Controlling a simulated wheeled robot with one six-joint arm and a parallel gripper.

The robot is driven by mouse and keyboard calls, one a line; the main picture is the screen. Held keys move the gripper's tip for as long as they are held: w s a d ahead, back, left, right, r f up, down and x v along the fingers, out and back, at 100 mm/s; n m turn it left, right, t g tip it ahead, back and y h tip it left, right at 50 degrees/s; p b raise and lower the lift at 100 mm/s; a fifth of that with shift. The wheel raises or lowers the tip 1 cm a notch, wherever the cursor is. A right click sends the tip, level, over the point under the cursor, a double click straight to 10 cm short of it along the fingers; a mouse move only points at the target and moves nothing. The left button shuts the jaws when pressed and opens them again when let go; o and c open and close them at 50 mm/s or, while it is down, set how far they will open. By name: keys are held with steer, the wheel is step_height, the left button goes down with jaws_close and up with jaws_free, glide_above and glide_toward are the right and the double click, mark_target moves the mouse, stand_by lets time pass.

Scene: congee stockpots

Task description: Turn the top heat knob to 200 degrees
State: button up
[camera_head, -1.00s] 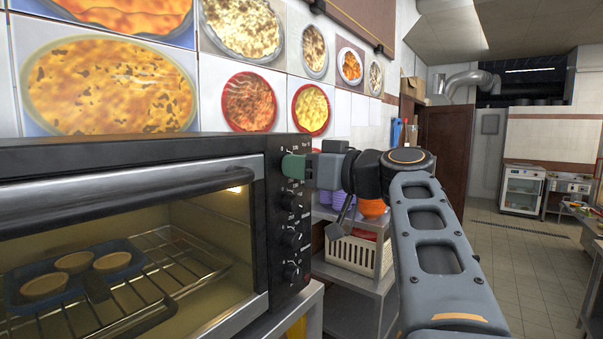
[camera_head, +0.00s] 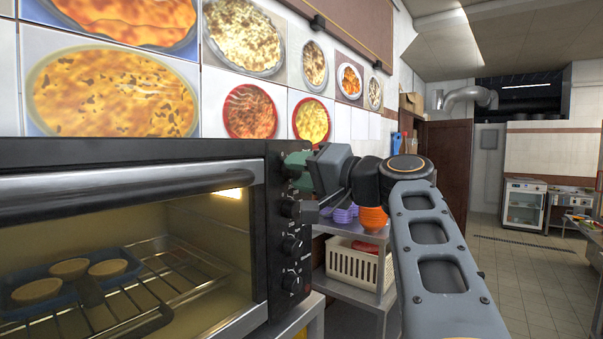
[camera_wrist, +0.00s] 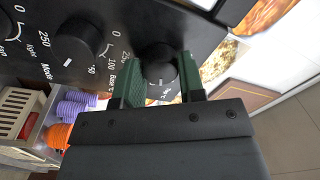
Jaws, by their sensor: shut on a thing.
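The black oven (camera_head: 140,152) fills the left of the head view, with a column of dark knobs on its right-hand panel. A temperature scale shows beside the knob, partly hidden by a finger. I cannot read the exact setting. The knob below (camera_wrist: 79,39) stands free.
Lower knobs (camera_head: 292,245) sit under my gripper. A metal shelf right of the oven holds purple bowls (camera_head: 345,213), orange bowls (camera_head: 373,218) and a cream basket (camera_head: 357,264). Tiled wall with food pictures (camera_head: 112,85) is behind. Open floor (camera_head: 520,265) lies to the right.

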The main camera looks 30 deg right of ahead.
steer(key=shift+a+r+m+h+p, duration=0.1)
steer(key=shift+m+h+p, duration=0.35)
steer(key=shift+m, duration=2.15)
steer(key=shift+m+h+p, duration=0.1)
steer(key=shift+m+p, duration=0.6)
steer(key=shift+m, duration=1.9)
steer(key=o, duration=0.9)
steer(key=shift+s, duration=0.15)
steer(key=v, duration=0.4)
steer(key=b+v, duration=0.1)
steer(key=v, duration=0.4)
steer(key=b+v, duration=0.1)
steer(key=v, duration=0.3)
steer(key=shift+s+f, duration=0.25)
